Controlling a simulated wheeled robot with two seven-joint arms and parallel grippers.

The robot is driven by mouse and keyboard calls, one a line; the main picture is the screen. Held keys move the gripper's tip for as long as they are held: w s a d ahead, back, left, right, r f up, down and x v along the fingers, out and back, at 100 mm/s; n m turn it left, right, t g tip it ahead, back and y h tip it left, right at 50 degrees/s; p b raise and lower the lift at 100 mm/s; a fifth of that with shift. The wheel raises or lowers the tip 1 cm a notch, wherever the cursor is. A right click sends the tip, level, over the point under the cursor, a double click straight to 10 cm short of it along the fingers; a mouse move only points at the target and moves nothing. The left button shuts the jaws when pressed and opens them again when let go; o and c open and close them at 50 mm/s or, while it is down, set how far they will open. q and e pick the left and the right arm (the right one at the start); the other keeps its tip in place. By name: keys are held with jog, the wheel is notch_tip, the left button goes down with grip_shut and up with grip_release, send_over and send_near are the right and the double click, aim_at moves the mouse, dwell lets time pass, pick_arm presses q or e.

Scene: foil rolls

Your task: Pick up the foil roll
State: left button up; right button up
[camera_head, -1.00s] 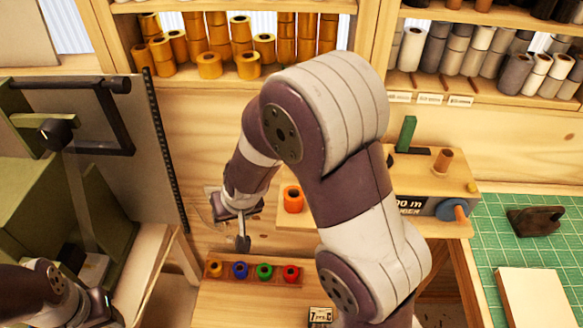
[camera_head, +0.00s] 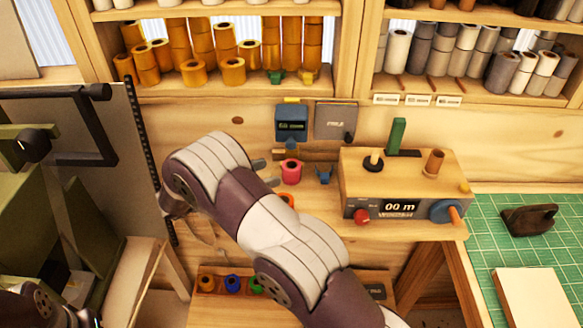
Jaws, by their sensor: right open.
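Several gold-orange rolls (camera_head: 194,72) stand stacked on the upper left shelf. A red-pink roll (camera_head: 291,171) stands upright at the back of the wooden bench. An orange roll (camera_head: 287,198) is in front of it, mostly hidden by my right arm. I cannot tell which roll is the foil roll of the task. My right gripper (camera_head: 266,174) shows only as two grey fingertips behind my arm, spread apart and just left of the red-pink roll, with nothing seen between them. My left arm shows at the bottom left corner; its gripper is not seen.
A wooden device with a display (camera_head: 400,195) stands right of the rolls. Blue and grey boxes (camera_head: 291,122) are on the back wall. A lower rack (camera_head: 232,284) holds small coloured spools. A green cutting mat (camera_head: 485,240) lies at the right; a green machine is at the left.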

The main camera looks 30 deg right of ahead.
aim_at(284, 169)
jog(key=d, duration=0.2)
jog(key=d+p, duration=0.1)
jog(key=d, duration=0.1)
jog(key=d+p, duration=0.1)
jog(key=d, duration=0.1)
jog(key=shift+s+d+f, duration=0.1)
jog(key=shift+f, duration=0.3)
jog(key=shift+d+f, duration=0.2)
jog(key=c, duration=0.8)
jog(key=shift+r, duration=0.1)
jog(key=shift+c, duration=0.2)
